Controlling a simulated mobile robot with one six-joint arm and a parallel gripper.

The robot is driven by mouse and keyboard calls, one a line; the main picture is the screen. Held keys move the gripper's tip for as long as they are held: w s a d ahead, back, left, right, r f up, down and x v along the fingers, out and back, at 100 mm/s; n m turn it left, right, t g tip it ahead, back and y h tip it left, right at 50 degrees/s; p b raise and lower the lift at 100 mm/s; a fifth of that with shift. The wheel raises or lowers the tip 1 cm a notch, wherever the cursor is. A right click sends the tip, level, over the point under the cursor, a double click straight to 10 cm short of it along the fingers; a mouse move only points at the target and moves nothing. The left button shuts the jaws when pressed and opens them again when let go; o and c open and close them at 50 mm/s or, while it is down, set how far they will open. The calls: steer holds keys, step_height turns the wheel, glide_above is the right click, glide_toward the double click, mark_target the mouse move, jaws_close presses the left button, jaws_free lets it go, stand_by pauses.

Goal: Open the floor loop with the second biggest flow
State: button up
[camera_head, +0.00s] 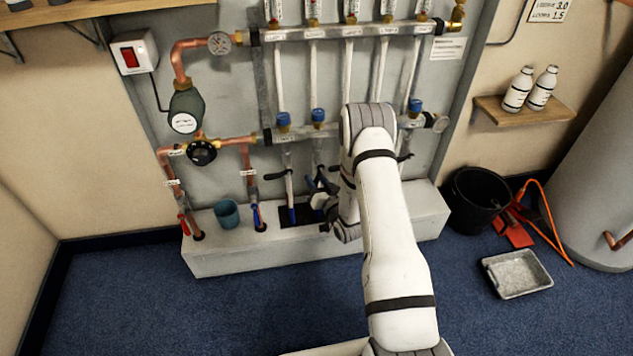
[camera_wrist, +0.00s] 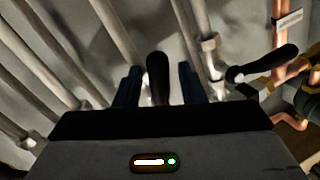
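Black levers sit on the loop pipes below, one at the left (camera_head: 274,175) and one at the right (camera_head: 405,157). My gripper (camera_head: 318,190) is low, by the second loop from the left. In the wrist view my gripper (camera_wrist: 158,82) is open, its fingers either side of a black lever handle (camera_wrist: 157,72), with gaps. Another lever (camera_wrist: 272,63) is at the right.
Copper pipes with a red handle (camera_head: 183,223) and a blue handle (camera_head: 257,217) stand left, with a teal cup (camera_head: 227,214) between them on the white ledge (camera_head: 225,260). A black bucket (camera_head: 480,199) and grey tray (camera_head: 516,273) are on the right floor. The front-left floor is clear.

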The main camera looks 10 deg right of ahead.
steer(key=shift+c, duration=0.2)
jaws_close()
stand_by(0.3)
